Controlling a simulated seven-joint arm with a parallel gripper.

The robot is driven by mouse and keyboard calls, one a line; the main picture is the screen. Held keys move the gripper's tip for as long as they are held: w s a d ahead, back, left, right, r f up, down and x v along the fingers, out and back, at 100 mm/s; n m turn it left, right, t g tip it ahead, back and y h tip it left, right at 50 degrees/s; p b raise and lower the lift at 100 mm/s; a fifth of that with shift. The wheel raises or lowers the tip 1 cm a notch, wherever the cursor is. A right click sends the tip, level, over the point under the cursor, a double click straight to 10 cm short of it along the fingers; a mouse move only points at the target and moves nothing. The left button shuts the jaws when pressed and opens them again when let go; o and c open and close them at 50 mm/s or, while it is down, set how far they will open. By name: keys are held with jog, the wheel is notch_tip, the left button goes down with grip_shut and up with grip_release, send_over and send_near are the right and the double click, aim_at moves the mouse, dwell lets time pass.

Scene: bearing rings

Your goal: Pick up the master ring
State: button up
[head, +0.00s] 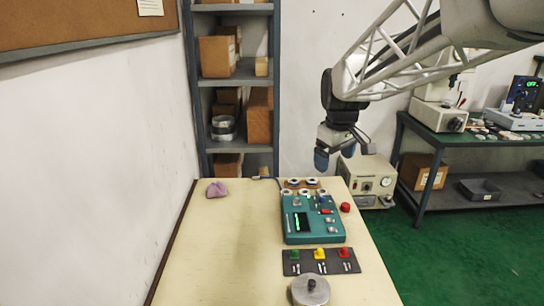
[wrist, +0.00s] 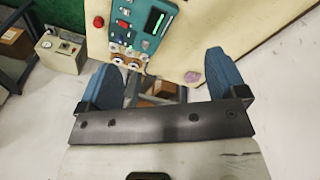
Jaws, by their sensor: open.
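Several small pale rings with dark centres show at the back edge of the teal gauge box (head: 313,232). Two of them, a left ring (head: 292,182) and a right ring (head: 312,181), lie on a brown holder behind the box. In the wrist view, rings (wrist: 117,62) show at the end of the box. I cannot tell which one is the master ring. My gripper (head: 334,157) is open and empty, with blue fingers, in the air above the table's far right end. In the wrist view my gripper (wrist: 165,75) has its fingers spread wide, with nothing between them.
A dark tray (head: 290,266) with green, yellow and red blocks and a silver knobbed disc (head: 310,290) are at the front. A purple cloth (head: 216,189) lies back left. A red button (head: 345,207) is right of the box. The table's left half is mostly clear.

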jog(key=w+f+n, duration=0.3)
jog(key=w+n, duration=0.1)
jog(key=w, duration=1.4)
jog(key=n+g, duration=0.2)
jog(key=n, duration=0.7)
send_over(294, 182)
jog(key=w, duration=0.1)
notch_tip(294, 182, down, 28)
jog(key=shift+r, duration=0.25)
jog(key=shift+w+a+f+n, duration=0.1)
jog(key=shift+w+f+n, duration=0.2)
jog(key=shift+f, duration=0.2)
jog(key=shift+f, duration=0.15)
jog(key=shift+f, duration=1.15)
jog(key=shift+f, duration=0.1)
